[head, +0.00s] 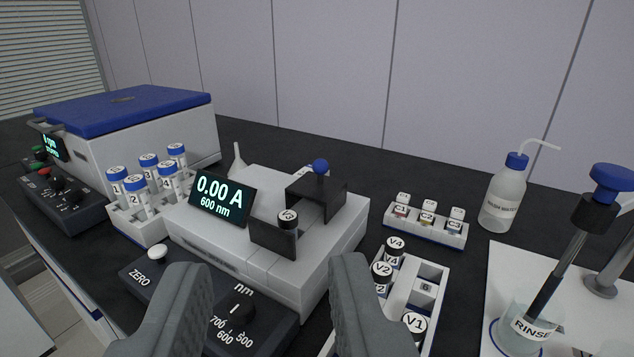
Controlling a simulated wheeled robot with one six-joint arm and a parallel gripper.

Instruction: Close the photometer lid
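The photometer (335,240) is a white box in the middle of the view, with a dark display (222,199) reading 0.00 A, 600 nm. Its black lid (327,200) with a blue ball knob (320,166) sits toward the back of the top. In front of the lid, a vial with cap V3 (288,217) stands in a black holder (273,239), its cap uncovered. My gripper (270,264) is open and empty, its two grey fingers wide apart at the bottom of the view, in front of the photometer and apart from the lid in the picture.
A control panel (190,285) with ZERO button and nm dial lies in front. A tube rack (140,224) and a blue-lidded machine (150,135) stand left. Right are a vial rack (428,310), a cuvette rack (425,228), a wash bottle (500,205) and a RINSE beaker (525,330).

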